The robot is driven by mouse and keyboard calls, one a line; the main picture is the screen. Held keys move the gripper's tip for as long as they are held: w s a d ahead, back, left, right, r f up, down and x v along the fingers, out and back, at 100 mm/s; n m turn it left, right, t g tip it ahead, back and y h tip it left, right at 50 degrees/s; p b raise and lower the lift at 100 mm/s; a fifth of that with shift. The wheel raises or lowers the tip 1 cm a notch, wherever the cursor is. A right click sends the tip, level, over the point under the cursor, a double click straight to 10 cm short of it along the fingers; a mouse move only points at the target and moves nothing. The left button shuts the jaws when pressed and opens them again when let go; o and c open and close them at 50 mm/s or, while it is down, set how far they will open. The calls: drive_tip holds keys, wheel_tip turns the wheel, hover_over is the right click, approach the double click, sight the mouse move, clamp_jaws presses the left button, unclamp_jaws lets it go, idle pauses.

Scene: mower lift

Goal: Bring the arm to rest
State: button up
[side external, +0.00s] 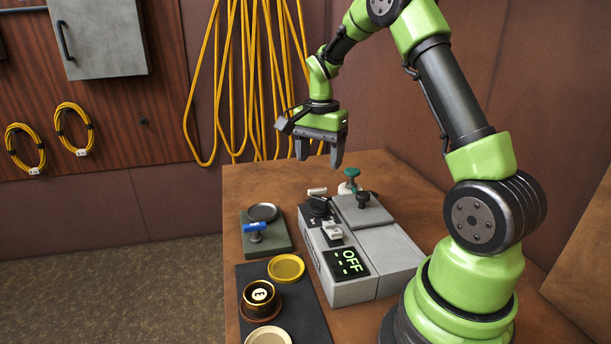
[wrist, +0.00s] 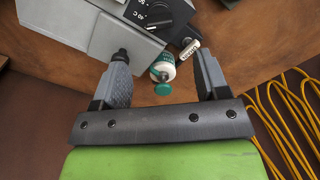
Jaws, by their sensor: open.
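My arm is green and black and stands at the right of the table in the side view. My gripper (side external: 320,150) hangs above the far end of the table, fingers pointing down. It is open and empty, well clear of the objects below. In the wrist view my gripper (wrist: 160,75) shows its two grey fingers apart. A small white bottle with a green cap (wrist: 162,72) appears between them, but lower down on the table. The bottle also shows in the side view (side external: 348,182) behind the grey box.
A grey box (side external: 352,290) with a display reading "OFF" stands mid-table. Left of it are a green-grey plate (side external: 280,243) with a blue-handled part (side external: 256,228) and a dark mat (side external: 310,325) with round dishes (side external: 286,268). Yellow cables (side external: 240,80) hang on the wall behind.

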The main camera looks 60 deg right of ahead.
drive_tip(key=s+a+r+n+t, duration=0.1)
drive_tip(key=a+r+n+t, duration=0.15)
drive_tip(key=a+r, duration=0.45)
drive_tip(key=s+a+r+n+t+y, duration=0.1)
drive_tip(key=s+a+r+n+t, duration=0.1)
drive_tip(key=s+a+n, duration=0.3)
drive_tip(key=s+a+r+n+t+y, duration=0.1)
drive_tip(key=s+a+r+n+t, duration=0.1)
drive_tip(key=s+a+n, duration=0.4)
drive_tip(key=s+a+r, duration=0.1)
drive_tip(key=s+a, duration=0.1)
drive_tip(key=s, duration=0.1)
drive_tip(key=shift+s+a+r, duration=0.15)
drive_tip(key=shift+a+r, duration=0.25)
